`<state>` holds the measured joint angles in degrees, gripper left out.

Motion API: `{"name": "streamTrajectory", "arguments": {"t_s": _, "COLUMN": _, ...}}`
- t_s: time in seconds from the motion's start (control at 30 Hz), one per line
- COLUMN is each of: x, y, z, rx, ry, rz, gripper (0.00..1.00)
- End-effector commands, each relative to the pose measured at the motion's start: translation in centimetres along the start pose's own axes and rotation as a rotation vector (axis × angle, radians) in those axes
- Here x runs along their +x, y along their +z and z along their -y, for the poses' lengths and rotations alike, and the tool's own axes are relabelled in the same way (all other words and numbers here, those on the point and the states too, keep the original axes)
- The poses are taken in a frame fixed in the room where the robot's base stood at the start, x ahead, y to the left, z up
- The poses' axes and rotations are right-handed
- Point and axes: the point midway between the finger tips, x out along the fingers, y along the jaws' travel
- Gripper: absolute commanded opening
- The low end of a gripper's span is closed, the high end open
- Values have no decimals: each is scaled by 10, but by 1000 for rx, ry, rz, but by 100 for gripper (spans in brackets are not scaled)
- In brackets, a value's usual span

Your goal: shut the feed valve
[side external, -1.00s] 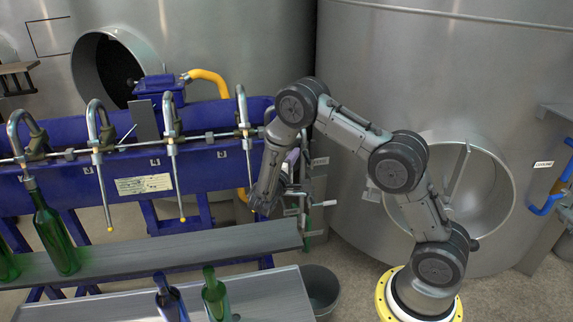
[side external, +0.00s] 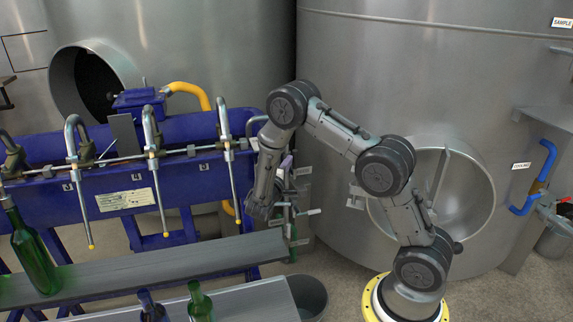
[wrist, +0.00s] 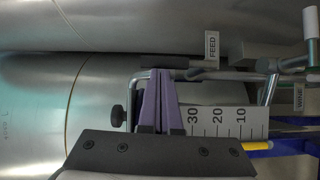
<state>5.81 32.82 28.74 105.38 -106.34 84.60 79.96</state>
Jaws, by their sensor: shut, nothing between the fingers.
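The FEED label (wrist: 212,48) is in the upper middle of the wrist view. A grey horizontal bar (wrist: 190,74) runs just below it, seemingly part of the feed valve; its setting is unclear. In the side external view, my gripper (side external: 287,162) is at the right end of the blue filler, beside the valve piping. The feed valve is largely hidden behind my arm there. A white-tipped lever (side external: 314,212) sticks out right below it.
A numbered scale plate (wrist: 218,122) and a black knob (wrist: 118,115) flank the fingers. The WINE label (wrist: 298,97) and a white-tipped handle (wrist: 310,24) are at right. A steel tank (side external: 400,60) stands behind my arm.

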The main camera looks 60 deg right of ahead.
Motion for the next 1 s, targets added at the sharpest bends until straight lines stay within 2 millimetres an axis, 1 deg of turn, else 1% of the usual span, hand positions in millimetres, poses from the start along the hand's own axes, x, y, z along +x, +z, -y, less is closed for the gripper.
{"name": "streamTrajectory", "arguments": {"t_s": 0.47, "x": 4, "y": 6, "z": -4, "rx": 90, "ry": -59, "rz": 2, "gripper": 0}}
{"name": "streamTrajectory", "arguments": {"t_s": 0.67, "x": 10, "y": 15, "z": -8, "rx": 205, "ry": -134, "rz": 3, "gripper": 0}}
{"name": "streamTrajectory", "arguments": {"t_s": 1.0, "x": 23, "y": 35, "z": -10, "rx": 474, "ry": -313, "rz": 3, "gripper": 0}}
